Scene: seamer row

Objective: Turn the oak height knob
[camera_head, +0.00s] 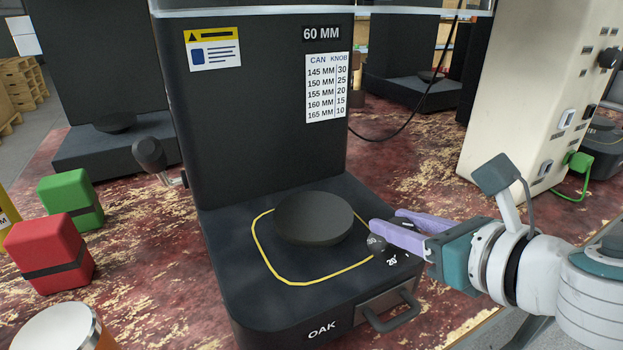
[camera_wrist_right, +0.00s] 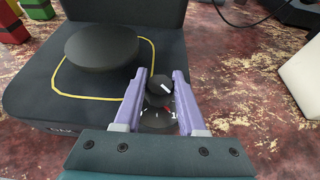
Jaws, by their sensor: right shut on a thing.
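The oak seamer (camera_head: 270,120) is a black machine with an "OAK" label on its front and a round plate (camera_head: 313,218) inside a yellow outline. Its height knob (camera_head: 376,243) is small and black, at the right of the base by a dial with a "20" mark. My right gripper (camera_head: 382,232) has purple fingers and is shut on the knob. In the right wrist view the knob (camera_wrist_right: 159,88) sits between the two fingers, with a white pointer line on its top and a red mark below it. My left gripper is not in view.
A side crank (camera_head: 150,155) sticks out at the machine's left. A drawer handle (camera_head: 393,314) is at the front right. A red block (camera_head: 48,255) and green block (camera_head: 71,199) stand left. A chart (camera_head: 326,87) pairs can sizes with knob numbers.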

